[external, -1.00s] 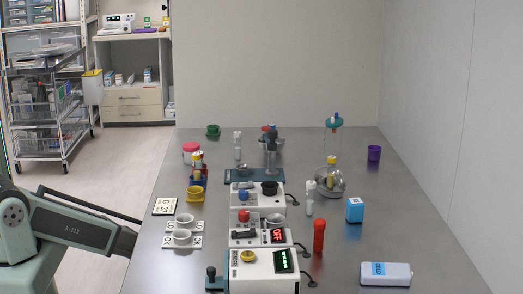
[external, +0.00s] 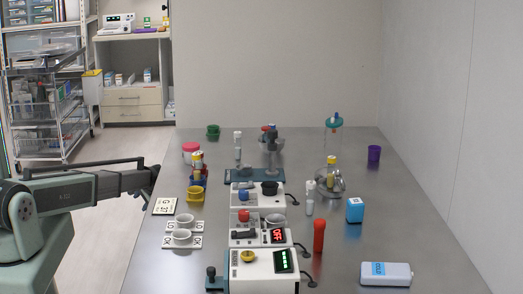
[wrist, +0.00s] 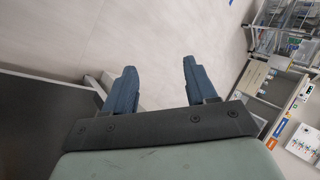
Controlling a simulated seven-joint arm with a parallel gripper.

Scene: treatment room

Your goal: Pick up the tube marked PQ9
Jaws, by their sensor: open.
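Several tubes stand on the metal table, and no PQ9 marking is legible on any. A white-capped tube (external: 238,147) stands at the back, and another white-capped tube (external: 310,197) stands right of the devices. Another yellow-capped tube (external: 331,172) is at the metal bowl (external: 328,190). My gripper is at the table's left edge in the external view, left of the rack and apart from all tubes. In the wrist view my gripper (wrist: 159,72) is open and empty, over floor.
White devices (external: 258,238) fill the table's middle. A yellow cup (external: 195,194), white cups (external: 182,237), a red-capped jar (external: 190,151) and a card (external: 164,206) are on the left. A red tube-shaped object (external: 319,236), blue box (external: 355,210) and bottle (external: 386,273) are right.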

